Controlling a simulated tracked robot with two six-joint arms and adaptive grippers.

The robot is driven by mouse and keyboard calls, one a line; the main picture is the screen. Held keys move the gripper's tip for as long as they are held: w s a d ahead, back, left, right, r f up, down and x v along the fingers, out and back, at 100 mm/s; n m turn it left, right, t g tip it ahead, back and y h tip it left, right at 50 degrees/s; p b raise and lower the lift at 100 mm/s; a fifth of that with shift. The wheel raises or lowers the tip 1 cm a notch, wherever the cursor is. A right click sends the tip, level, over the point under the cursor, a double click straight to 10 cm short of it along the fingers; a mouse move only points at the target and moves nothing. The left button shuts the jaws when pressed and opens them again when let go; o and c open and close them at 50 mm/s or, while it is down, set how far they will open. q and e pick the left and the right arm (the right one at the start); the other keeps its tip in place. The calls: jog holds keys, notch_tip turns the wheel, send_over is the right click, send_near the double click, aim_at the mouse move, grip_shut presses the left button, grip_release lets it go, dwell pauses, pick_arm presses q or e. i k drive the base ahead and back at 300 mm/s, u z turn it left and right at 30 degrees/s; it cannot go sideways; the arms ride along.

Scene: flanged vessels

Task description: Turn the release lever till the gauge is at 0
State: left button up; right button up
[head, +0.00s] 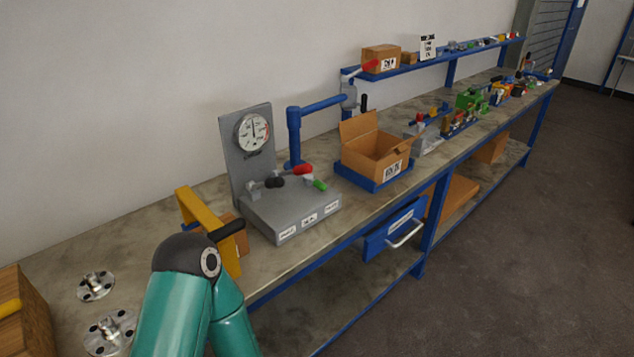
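A grey test stand (290,222) with an upright back plate (234,178) sits on the workbench. A round white gauge (252,132) with a red arc is on the plate; its needle points roughly straight up, and its numbers are too small to read. On top of the base are a red handle (301,170), a black handle (275,182) and a green-tipped part (320,185). I cannot tell for sure which is the release lever. A teal arm of mine rises at the bottom left, its black joint in front of the bench. Neither gripper is visible.
An open cardboard box (375,149) in a blue tray (373,182) is to the right. Metal flanges (96,286) lie at the lower left.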

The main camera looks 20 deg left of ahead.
aim_at(308, 177)
jog(key=u, duration=0.15)
jog(key=i, duration=0.85)
jog(key=z, duration=0.25)
